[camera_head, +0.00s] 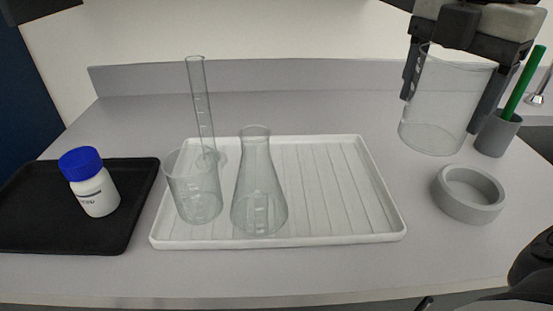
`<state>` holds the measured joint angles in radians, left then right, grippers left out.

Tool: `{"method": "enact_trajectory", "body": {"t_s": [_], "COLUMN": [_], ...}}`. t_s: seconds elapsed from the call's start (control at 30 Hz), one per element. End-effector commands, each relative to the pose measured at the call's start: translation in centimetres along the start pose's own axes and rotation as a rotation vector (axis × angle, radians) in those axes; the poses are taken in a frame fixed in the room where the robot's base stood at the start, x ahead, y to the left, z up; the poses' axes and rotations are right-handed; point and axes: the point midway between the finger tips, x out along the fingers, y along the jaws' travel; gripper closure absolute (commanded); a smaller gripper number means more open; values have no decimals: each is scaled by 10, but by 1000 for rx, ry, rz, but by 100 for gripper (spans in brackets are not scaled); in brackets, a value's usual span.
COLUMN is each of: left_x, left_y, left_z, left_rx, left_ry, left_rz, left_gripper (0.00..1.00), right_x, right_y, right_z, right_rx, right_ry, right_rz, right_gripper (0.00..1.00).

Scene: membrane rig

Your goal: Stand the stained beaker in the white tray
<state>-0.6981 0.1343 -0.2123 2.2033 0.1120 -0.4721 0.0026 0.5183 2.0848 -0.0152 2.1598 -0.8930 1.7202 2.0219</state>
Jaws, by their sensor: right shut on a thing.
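My right gripper (466,88) is at the upper right, shut on a large clear glass beaker (438,112). The beaker is upright and held above the bench at the right, clear of the tray; I cannot make out a stain on it. The white tray (370,190) lies in the middle of the bench with a ribbed floor. At its left stand a smaller glass beaker (193,190), a conical flask (258,190) and a tall measuring cylinder (199,100) behind them. My left gripper is not clearly seen; only a dark part shows at the top left corner.
The right part of the white tray is free. A grey ring (468,193) sits on the bench below the held beaker. A grey cup (496,135) with a green stick (524,83) stands at the right. A black tray (40,190) holds a blue-capped white bottle (92,182).

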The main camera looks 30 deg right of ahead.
Motion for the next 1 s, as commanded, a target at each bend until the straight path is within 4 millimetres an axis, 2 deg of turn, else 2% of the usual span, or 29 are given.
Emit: {"method": "enact_trajectory", "body": {"t_s": [0.17, 0.57, 0.7, 0.8, 1.0], "left_x": [-4, -6, -5, -4, -4], "left_y": [1, 0, -1, -1, -1], "left_z": [-6, -2, -4, -6, -9], "left_rx": [-4, 10, 13, 15, 17], "left_ry": [-3, -29, -23, -19, -14], "left_rz": [1, -11, -12, -12, -12], "left_gripper": [35, 35, 35, 35, 35], "right_x": [9, 41, 68, 82, 96], "right_y": [22, 85, 105, 116, 128], "right_z": [-5, -20, -24, -27, -30], "right_rx": [10, 8, 8, 7, 8], "right_ry": [1, -2, -2, -1, -1], "right_rz": [-9, -7, -7, -6, 0], "right_gripper": [53, 53, 53, 53, 53]}}
